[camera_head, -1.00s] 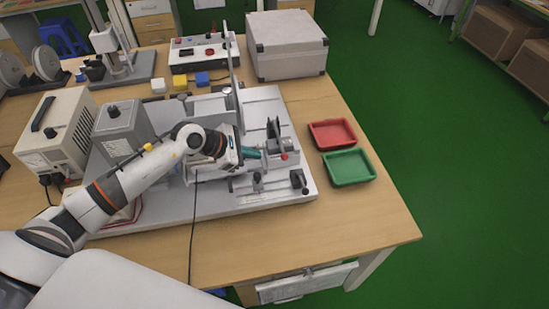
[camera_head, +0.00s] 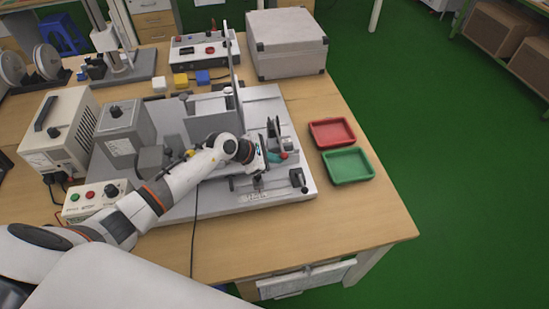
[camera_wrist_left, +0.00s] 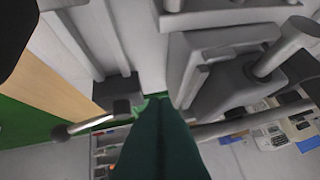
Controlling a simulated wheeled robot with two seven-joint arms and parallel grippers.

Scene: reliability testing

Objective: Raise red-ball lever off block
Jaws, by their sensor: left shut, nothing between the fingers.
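In the left wrist view the shut teal fingers (camera_wrist_left: 160,140) point among grey metal fixture parts, and no red ball shows there. My right gripper is out of view.
The fixture's pale base plate (camera_head: 225,206) lies on the wooden table. A red tray (camera_head: 332,132) and a green tray (camera_head: 348,166) stand to its right. The table's front right is clear.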

